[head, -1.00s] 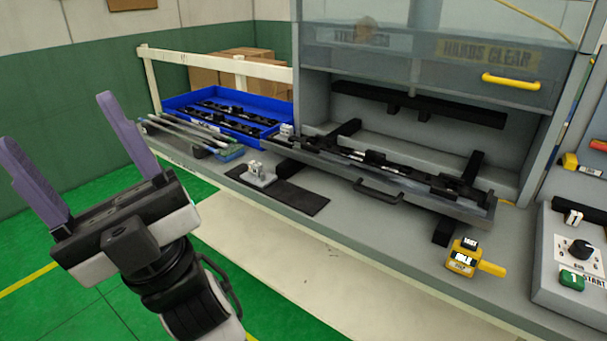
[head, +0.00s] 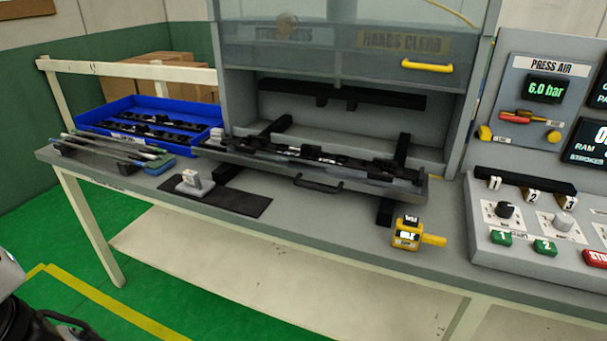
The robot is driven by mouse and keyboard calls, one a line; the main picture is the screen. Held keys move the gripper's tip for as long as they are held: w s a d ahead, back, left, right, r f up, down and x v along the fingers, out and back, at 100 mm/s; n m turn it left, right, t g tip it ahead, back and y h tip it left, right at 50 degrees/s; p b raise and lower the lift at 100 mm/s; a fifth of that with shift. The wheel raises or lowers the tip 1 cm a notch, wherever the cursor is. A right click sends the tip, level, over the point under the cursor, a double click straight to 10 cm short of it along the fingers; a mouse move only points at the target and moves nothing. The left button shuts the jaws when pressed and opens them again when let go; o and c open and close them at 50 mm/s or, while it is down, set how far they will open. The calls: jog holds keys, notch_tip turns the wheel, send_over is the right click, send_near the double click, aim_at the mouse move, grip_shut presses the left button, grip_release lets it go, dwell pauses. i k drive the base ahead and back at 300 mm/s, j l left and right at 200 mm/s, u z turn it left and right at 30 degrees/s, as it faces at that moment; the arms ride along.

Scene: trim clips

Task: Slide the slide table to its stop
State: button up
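The slide table (head: 408,188) is a grey tray with a black handle (head: 318,186) on its front. It stands pulled out in front of the press opening, on two black rails (head: 386,210). Dark trim parts (head: 320,158) lie along it. The press recess (head: 355,132) behind it looks empty below a black bar (head: 340,95). My gripper is out of the head view; only a part of my arm (head: 22,318) shows at the lower left corner, well away from the slide table.
A clear guard with a yellow handle (head: 427,65) is raised above the opening. A blue bin (head: 95,113) and several rods (head: 115,148) lie left. A small fixture (head: 192,181) on a black mat (head: 235,203), a yellow device (head: 405,236) and a button panel (head: 540,255) are near the front.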

aim_at(377, 183)
jog(key=i+l, duration=0.1)
jog(key=l, duration=0.3)
jog(key=i+l, duration=0.1)
jog(key=l, duration=0.3)
jog(key=i+l, duration=0.15)
jog(key=l, duration=0.2)
jog(key=z, duration=0.05)
